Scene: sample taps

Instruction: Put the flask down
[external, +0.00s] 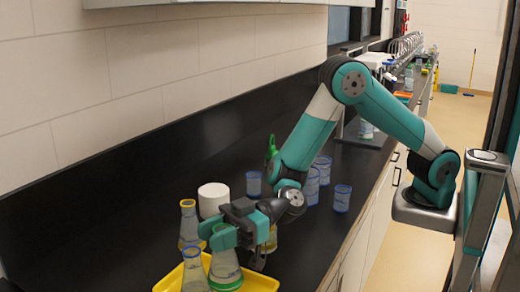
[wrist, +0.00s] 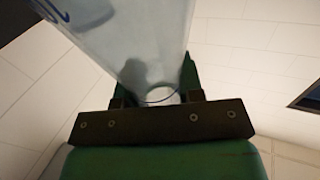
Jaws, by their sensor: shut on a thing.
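A clear conical flask with a green band at its base (external: 226,268) stands upright at the yellow tray (external: 262,283). My gripper (external: 224,237) is shut around its upper part, seen from the side. In the wrist view the clear glass of the held flask (wrist: 130,40), with a blue marking, lies between the jaws (wrist: 158,100). I cannot tell whether its base touches the tray. The flask's neck is mostly hidden by my gripper.
Another flask (external: 195,272) stands close on the left in the tray, and a yellow-rimmed flask (external: 189,228) stands behind it. A white round container (external: 213,198) and several blue-rimmed beakers (external: 342,198) stand on the black bench. Bare bench (external: 120,235) lies to the left.

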